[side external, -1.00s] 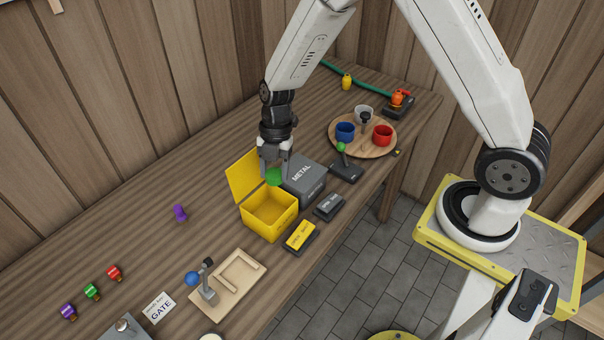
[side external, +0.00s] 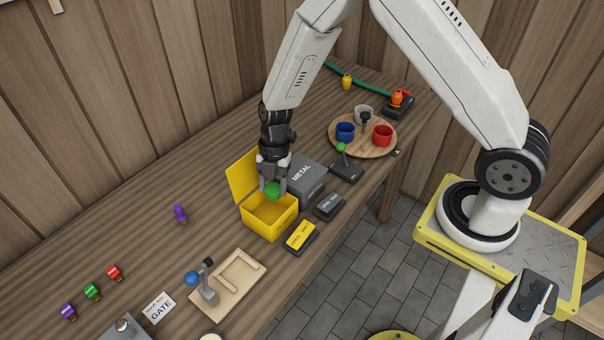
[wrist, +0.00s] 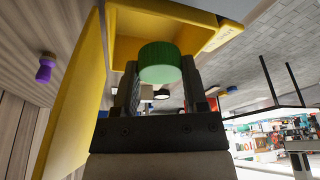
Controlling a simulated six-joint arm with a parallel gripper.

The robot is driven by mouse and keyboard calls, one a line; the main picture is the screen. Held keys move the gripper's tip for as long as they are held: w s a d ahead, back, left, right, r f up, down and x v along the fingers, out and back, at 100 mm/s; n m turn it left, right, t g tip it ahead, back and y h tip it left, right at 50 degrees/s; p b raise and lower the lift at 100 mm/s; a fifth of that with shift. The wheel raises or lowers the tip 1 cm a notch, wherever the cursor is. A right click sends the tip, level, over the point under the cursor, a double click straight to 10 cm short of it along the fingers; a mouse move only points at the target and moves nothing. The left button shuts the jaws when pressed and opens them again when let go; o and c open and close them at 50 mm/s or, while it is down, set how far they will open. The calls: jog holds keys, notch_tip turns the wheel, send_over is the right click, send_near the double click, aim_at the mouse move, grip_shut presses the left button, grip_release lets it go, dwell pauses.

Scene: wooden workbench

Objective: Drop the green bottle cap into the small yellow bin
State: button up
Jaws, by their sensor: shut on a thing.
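The green bottle cap (side external: 272,190) is held between the two fingers of my gripper (side external: 272,187), which is shut on it. The cap also shows between the fingers in the wrist view (wrist: 160,62). The small yellow bin (side external: 268,227) stands on the workbench with its lid raised at the back left. The cap and fingertips are at the bin's opening, near its back side; I cannot tell exactly how deep. In the wrist view the bin's yellow wall (wrist: 125,50) and lid (wrist: 80,90) are close beside the gripper.
A grey METAL bin (side external: 303,180) stands right behind the yellow bin. A yellow-topped switch box (side external: 300,236) and a dark one (side external: 329,207) lie to its right. A wooden board with a blue-knobbed lever (side external: 228,285) is in front. A purple piece (side external: 180,213) stands left, with clear bench around.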

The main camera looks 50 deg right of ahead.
jog(key=shift+f, duration=0.75)
jog(key=o, duration=1.3)
jog(key=shift+r, duration=0.1)
jog(key=s+v, duration=0.1)
jog(key=v, duration=0.6)
jog(key=shift+w+r, duration=0.3)
jog(key=shift+w, duration=0.25)
jog(key=shift+d, duration=0.15)
